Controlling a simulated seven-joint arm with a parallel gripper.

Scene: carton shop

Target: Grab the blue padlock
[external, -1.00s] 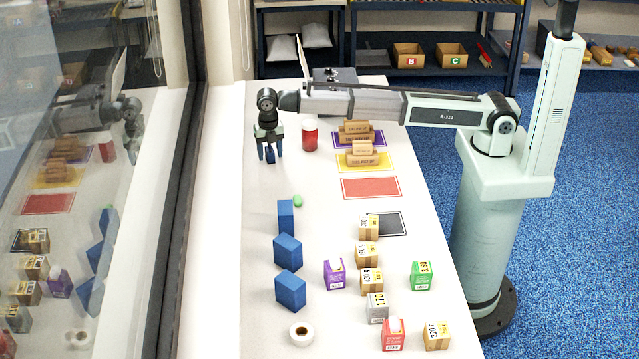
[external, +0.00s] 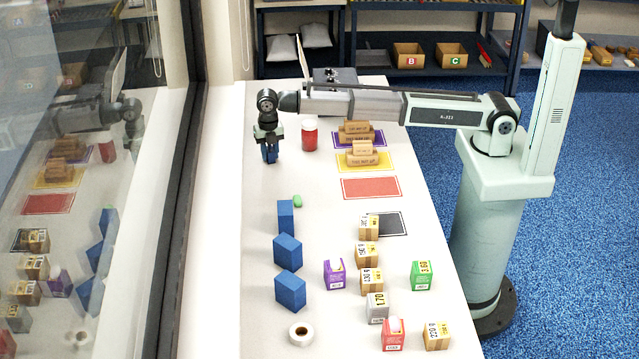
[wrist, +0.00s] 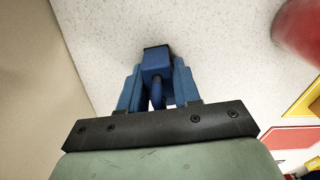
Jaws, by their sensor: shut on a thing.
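The blue padlock (wrist: 156,60) sits between the fingers of my gripper (wrist: 157,85) in the wrist view, with its dark base end facing away and its shackle toward the palm. My gripper's fingers are shut on it from both sides. In the external view my gripper (external: 269,152) points straight down at the far left part of the table, and the padlock is mostly hidden between the fingers. I cannot tell whether the padlock touches the table.
Stacked wooden blocks (external: 362,155) rest on coloured mats further right. Blue blocks (external: 287,252), small cartons (external: 367,255) and a tape roll (external: 301,334) stand nearer. A window wall (external: 190,200) borders the left.

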